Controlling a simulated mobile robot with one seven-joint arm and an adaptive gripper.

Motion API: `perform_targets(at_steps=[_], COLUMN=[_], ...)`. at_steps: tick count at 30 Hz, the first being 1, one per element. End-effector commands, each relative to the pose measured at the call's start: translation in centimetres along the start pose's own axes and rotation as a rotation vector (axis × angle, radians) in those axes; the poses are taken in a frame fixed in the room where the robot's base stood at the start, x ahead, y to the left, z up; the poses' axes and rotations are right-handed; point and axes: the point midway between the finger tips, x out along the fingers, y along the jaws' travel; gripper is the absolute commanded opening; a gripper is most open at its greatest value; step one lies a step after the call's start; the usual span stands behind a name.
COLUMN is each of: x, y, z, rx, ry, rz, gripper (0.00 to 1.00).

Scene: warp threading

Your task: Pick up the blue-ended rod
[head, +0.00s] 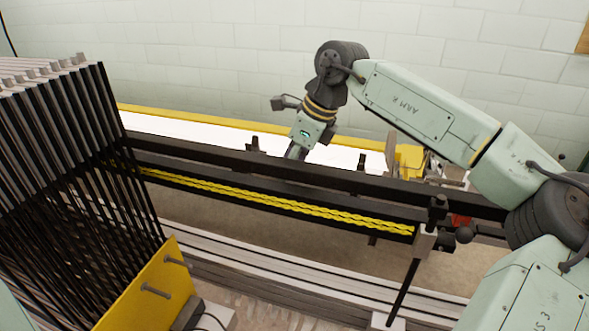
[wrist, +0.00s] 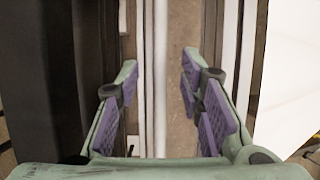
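I cannot make out a blue-ended rod in either view. My gripper (wrist: 158,82) is open in the wrist view, its two purple-padded fingers well apart. Nothing is held between them. Pale long bars (wrist: 160,60) and brown floor show beyond and between the fingers. In the head view my gripper (head: 297,151) points down behind the black beam, and its fingertips are hidden.
Long black beams (head: 400,190) cross the head view, with a yellow twisted strand (head: 270,199) along the front one. A rack of black frames (head: 75,150) with a yellow end plate (head: 150,290) stands at left. A white surface (head: 215,137) lies behind the beams.

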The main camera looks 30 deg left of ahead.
Motion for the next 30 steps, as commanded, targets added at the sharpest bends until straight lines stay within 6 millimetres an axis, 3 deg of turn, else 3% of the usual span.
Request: perform_targets(at_steps=[4, 19, 30], x=[0.02, -0.02, -0.06], y=[-0.01, -0.01, -0.02], z=[-0.01, 0.00, 0.03], rx=[0.000, 0.000, 0.000], ry=[0.000, 0.000, -0.001], rz=[0.000, 0.000, -0.001], gripper=[0.34, 0.01, 0.00])
